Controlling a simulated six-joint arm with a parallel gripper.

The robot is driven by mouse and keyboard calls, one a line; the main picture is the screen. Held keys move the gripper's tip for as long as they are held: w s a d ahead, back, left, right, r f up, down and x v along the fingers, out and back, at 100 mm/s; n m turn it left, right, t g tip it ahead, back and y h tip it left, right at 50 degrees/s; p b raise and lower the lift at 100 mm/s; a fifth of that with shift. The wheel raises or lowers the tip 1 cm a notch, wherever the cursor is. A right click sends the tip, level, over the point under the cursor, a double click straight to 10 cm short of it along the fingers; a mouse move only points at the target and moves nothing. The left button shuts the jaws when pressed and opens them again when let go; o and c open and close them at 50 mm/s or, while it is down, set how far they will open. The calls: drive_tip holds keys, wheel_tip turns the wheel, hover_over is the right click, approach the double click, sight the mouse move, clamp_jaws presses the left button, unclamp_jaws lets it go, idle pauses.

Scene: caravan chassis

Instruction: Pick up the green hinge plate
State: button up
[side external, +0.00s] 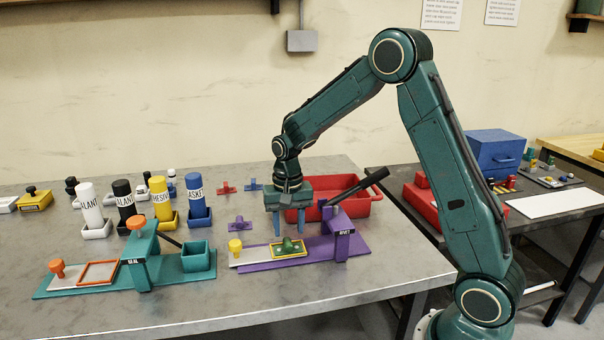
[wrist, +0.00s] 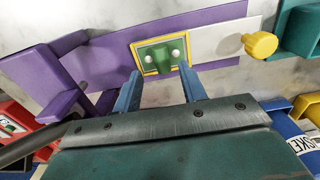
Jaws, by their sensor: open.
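The green hinge plate (side external: 288,246) lies in a yellow-edged square nest on the sliding board of the purple rivet station (side external: 262,264). In the wrist view the green plate (wrist: 152,56) shows two pale round spots and a raised green part at its near edge. My gripper (side external: 289,229) is open and points down, just behind and above the plate in the side view. In the wrist view its two blue fingers (wrist: 160,80) stand apart on the near side of the plate, with nothing between them. Whether a finger touches the plate cannot be told.
The purple rivet post (side external: 342,240) with its black lever (side external: 357,186) stands close to the right of my gripper. A red bin (side external: 362,206) is behind. A teal seal station (side external: 172,266) and several labelled bottles are to the left. A yellow knob (side external: 235,246) sits on the board's left end.

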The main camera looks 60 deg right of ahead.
sight(288, 241)
drive_tip(key=shift+w+a+f, duration=0.1)
drive_tip(key=shift+f, duration=1.95)
clamp_jaws()
